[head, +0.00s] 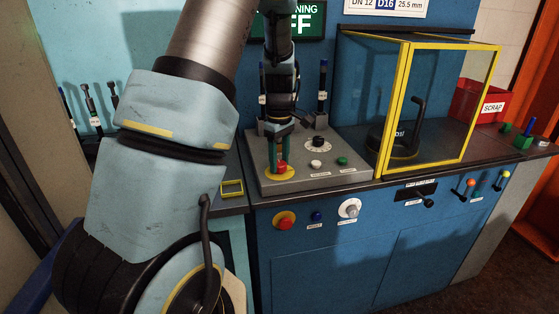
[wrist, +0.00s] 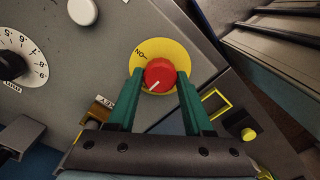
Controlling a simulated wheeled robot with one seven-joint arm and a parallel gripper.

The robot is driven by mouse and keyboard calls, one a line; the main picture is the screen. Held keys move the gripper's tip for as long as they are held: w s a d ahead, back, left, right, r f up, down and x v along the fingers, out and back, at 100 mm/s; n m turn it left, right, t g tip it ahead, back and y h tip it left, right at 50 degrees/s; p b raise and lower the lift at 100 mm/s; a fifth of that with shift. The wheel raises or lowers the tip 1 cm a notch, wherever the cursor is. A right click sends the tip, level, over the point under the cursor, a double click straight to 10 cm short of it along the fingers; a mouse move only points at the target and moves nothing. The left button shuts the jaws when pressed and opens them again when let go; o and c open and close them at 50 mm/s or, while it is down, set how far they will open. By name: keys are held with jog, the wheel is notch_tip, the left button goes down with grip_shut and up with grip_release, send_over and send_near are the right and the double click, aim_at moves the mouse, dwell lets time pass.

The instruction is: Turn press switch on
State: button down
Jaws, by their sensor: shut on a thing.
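The press switch is a red knob (head: 282,168) on a round yellow plate (head: 291,174) at the near left of the grey panel. In the wrist view the red knob (wrist: 159,73) has a white line pointing to the lower left. Lettering shows on the upper left of the yellow plate (wrist: 176,50). My gripper (wrist: 158,78) has its two green fingers on either side of the knob and is shut on it. In the head view my gripper (head: 280,160) points down onto the knob.
The grey panel (head: 255,185) also carries a numbered dial (head: 317,144), a white button (head: 316,164) and a green button (head: 342,160). A yellow-framed guard (head: 404,110) stands to the right.

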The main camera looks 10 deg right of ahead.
jog(key=shift+m, duration=0.3)
jog(key=m+b, duration=0.1)
jog(key=m, duration=0.2)
jog(key=shift+m, duration=0.4)
jog(key=m, duration=0.4)
jog(key=shift+b, duration=0.3)
jog(key=m, duration=0.5)
jog(key=shift+m, duration=2.3)
jog(key=shift+c, duration=1.5)
grip_release()
